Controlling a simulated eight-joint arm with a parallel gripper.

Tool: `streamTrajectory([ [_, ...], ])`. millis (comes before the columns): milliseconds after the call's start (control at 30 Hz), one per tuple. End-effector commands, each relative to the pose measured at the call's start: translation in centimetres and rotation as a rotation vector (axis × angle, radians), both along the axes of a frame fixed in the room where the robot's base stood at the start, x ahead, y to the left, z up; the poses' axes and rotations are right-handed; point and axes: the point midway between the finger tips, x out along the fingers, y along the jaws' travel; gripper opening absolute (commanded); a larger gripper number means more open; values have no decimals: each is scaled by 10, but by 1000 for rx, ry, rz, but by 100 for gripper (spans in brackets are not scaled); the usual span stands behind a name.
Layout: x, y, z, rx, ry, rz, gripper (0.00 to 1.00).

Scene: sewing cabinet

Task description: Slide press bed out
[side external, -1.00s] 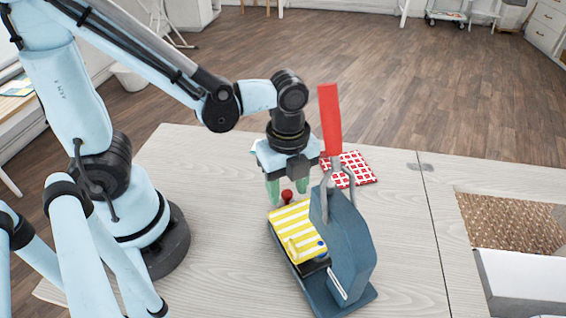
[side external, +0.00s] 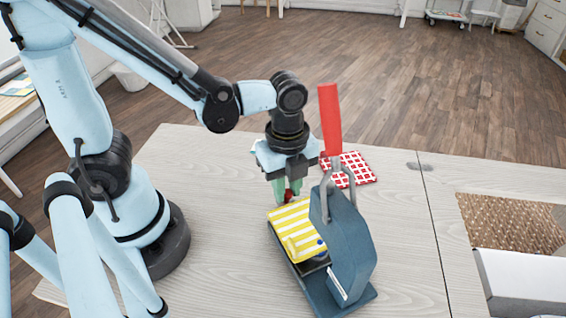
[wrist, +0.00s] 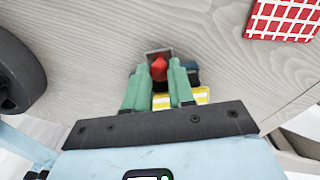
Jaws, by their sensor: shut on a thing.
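The press (side external: 345,245) is dark blue-grey with a raised red handle (side external: 330,118), and stands on the table. Its bed carries a yellow-and-white striped cloth (side external: 297,230), which hides most of the bed surface. A red knob (side external: 288,196) sits at the bed's far end. My gripper (side external: 287,197) points down at that end and is shut on the red knob. In the wrist view the knob (wrist: 159,69) is between the green fingers (wrist: 158,72), with a strip of the striped cloth (wrist: 181,98) just behind them.
A red-and-white checked cloth (side external: 350,169) lies flat behind the press. The pale wooden table (side external: 215,235) is clear to the left of the press. A woven-bottomed opening (side external: 510,222) is at the right.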

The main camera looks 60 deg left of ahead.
Motion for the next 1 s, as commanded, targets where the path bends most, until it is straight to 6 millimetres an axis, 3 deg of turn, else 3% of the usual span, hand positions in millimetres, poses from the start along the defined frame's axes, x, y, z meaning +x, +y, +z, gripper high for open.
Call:
streamTrajectory([
  [500,14,78,0,1,-2,6,0],
  [933,14,88,0,7,-2,2,0],
  [967,14,88,0,7,-2,3,25],
  [1000,14,88,0,6,-2,3,31],
])
